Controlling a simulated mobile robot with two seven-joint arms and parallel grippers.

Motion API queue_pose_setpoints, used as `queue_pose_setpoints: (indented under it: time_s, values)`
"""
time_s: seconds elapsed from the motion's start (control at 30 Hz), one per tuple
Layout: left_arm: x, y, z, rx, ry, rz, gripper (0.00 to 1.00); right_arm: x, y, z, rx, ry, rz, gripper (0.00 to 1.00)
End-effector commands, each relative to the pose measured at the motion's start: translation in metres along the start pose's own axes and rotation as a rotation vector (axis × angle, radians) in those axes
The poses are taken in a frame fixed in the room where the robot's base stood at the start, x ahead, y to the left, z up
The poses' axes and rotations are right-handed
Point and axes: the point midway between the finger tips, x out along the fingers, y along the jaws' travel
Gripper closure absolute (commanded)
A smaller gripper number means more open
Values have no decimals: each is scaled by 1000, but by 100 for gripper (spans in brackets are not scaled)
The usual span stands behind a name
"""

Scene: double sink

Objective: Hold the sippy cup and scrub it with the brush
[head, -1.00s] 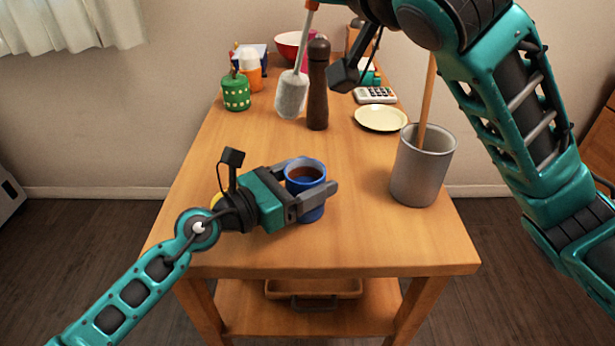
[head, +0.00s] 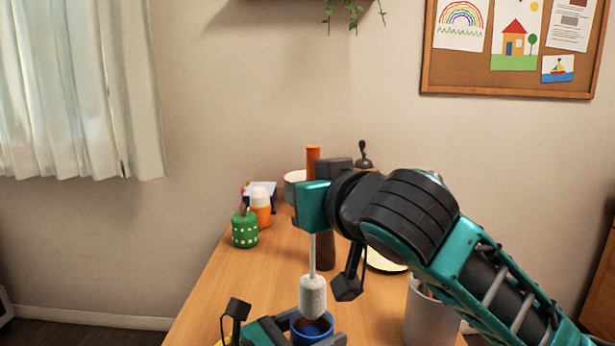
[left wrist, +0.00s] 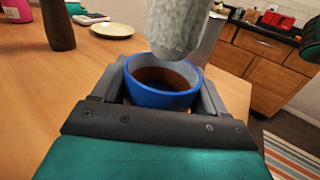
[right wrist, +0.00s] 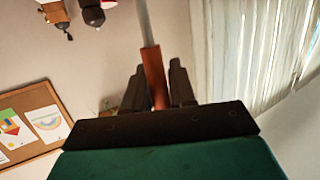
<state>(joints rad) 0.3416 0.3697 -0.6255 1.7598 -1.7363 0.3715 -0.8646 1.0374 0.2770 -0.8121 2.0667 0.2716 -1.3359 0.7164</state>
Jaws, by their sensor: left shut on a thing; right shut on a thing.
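The sippy cup is a blue cup (left wrist: 160,98) with a brown inside, standing open side up. It also shows at the bottom of the head view (head: 294,326). My left gripper (left wrist: 165,82) is shut on it, with one finger at each side. The brush has a pale, fuzzy, rounded head (head: 313,296), a thin light rod and an orange-brown handle (right wrist: 155,78). My right gripper (head: 308,205) is shut on the handle and holds the brush upright, head down, at the cup's mouth. I cannot tell whether the head touches the cup.
A grey container (head: 430,318) stands right of the cup. A dark brown mill (head: 326,252) and a pale plate (head: 386,262) are behind. A green pot (head: 245,230) and an orange bottle (head: 261,207) stand at the back left. The left tabletop (head: 220,295) is clear.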

Motion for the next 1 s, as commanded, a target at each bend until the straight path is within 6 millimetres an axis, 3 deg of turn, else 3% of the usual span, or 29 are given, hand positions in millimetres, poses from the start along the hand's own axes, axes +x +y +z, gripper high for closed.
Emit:
queue_pose_setpoints:
  time_s: [1.0]
  values:
    - [0,0,0,0,1,0,61,18,0,80,2,-2,1,100]
